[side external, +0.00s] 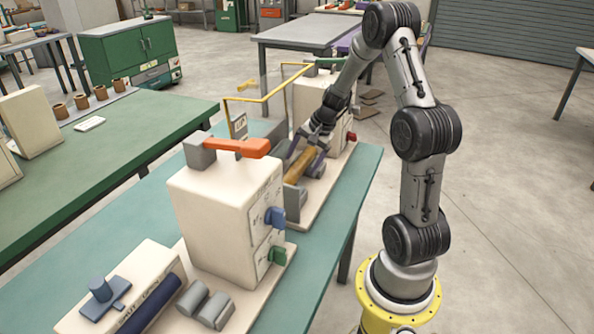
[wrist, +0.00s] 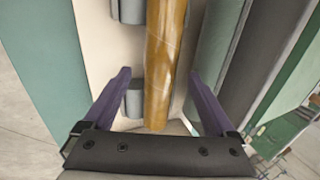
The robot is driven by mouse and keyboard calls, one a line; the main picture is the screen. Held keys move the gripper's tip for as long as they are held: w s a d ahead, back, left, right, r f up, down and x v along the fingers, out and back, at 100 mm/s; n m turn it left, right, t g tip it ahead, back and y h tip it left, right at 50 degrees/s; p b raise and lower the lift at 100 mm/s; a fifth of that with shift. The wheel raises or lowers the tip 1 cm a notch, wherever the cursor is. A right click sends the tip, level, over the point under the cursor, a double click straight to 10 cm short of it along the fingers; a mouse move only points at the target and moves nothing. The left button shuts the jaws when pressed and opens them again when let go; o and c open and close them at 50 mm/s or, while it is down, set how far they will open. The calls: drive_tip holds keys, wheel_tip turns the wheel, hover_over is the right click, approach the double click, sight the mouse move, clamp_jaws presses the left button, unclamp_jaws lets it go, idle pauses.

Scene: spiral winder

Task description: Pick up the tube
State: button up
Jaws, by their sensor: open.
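The tube (wrist: 164,68) is a long amber-brown cylinder. In the wrist view it runs from the top edge down to between my fingers. In the side view the tube (side external: 299,165) lies in the winder between its two cream housings, partly hidden behind the near one. My gripper (wrist: 160,95) is open, with one purple finger on each side of the tube and a visible gap on both sides. In the side view my gripper (side external: 310,150) is over the tube's far part. I cannot tell how far the fingertips are above the base.
The near cream housing (side external: 222,215) carries an orange lever (side external: 237,147) on top. A yellow bent frame (side external: 268,98) rises beside the tube. Grey rollers (wrist: 132,97) sit left of the tube in the wrist view. A control box (side external: 118,300) stands at the front.

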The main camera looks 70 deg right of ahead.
drive_tip(key=shift+x, duration=1.25)
clamp_jaws()
drive_tip(key=shift+r, duration=0.15)
